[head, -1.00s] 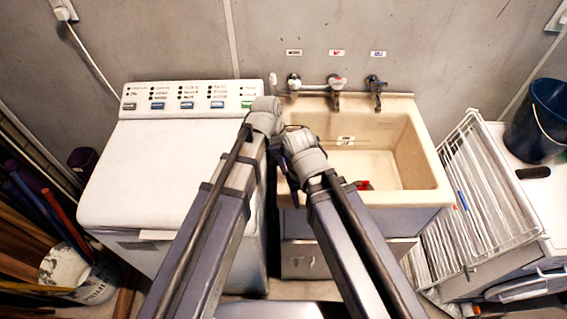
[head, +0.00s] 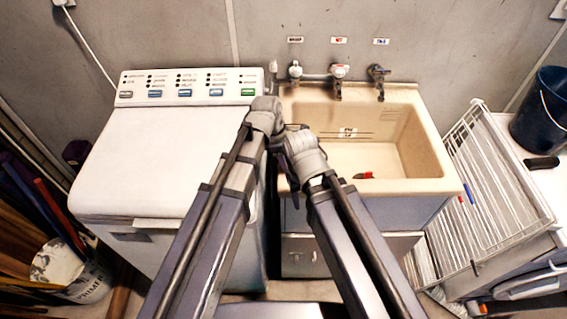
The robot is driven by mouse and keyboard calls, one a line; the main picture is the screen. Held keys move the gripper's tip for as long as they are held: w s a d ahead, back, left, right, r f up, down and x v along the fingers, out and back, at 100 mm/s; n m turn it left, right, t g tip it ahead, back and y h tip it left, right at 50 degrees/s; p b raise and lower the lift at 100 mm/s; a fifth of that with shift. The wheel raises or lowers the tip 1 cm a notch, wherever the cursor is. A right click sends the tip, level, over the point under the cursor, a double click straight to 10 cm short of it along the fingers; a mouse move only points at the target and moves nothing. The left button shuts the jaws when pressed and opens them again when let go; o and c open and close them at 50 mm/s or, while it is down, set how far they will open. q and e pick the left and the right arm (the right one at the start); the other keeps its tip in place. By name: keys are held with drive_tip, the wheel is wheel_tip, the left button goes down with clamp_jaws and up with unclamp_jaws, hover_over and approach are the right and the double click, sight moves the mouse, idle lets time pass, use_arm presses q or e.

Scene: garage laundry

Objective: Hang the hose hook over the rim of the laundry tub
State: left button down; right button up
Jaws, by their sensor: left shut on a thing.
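The beige laundry tub (head: 448,186) stands right of centre on a grey cabinet, its basin open toward me. My left arm comes in from the left and bends near the tub's left front corner. My left gripper (head: 291,180) shows only as a small dark part between the two arms, beside the tub's left edge. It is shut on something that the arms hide. I cannot make out the hose hook. My right arm ends in a grey joint in front of the tub; its gripper is hidden.
A white washing machine (head: 165,160) stands close left of the tub. Taps (head: 338,75) line the tub's back. A white wire rack (head: 500,190) leans at the right. A paint bucket (head: 85,280) stands at the lower left.

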sight(282, 174)
use_arm(q)
drive_tip(key=shift+s+a+f, duration=0.2)
drive_tip(key=shift+s+f, duration=0.7)
drive_tip(key=shift+f, duration=0.1)
drive_tip(key=shift+s+a, duration=0.15)
drive_tip(key=shift+a, duration=0.4)
drive_tip(key=c, duration=1)
unclamp_jaws()
drive_tip(key=o, duration=0.3)
drive_tip(key=shift+s+d+r, duration=0.1)
drive_tip(key=shift+s+d, duration=0.1)
drive_tip(key=shift+o, duration=0.4)
drive_tip(key=shift+d+r, duration=0.1)
drive_tip(key=shift+w+d+r+p, duration=0.25)
drive_tip(key=shift+d+r+p, duration=0.15)
drive_tip(key=shift+p, duration=0.25)
drive_tip(key=shift+w+r+p, duration=0.4)
drive_tip(key=shift+r+p, duration=0.35)
drive_tip(key=shift+p, duration=0.35)
drive_tip(key=p+v, duration=0.6)
drive_tip(key=v, duration=0.1)
drive_tip(key=shift+w+a, duration=0.15)
drive_tip(key=shift+w, duration=0.1)
use_arm(e)
wheel_tip(282, 174, up, 8)
drive_tip(key=w, duration=0.1)
drive_tip(key=shift+f, duration=0.2)
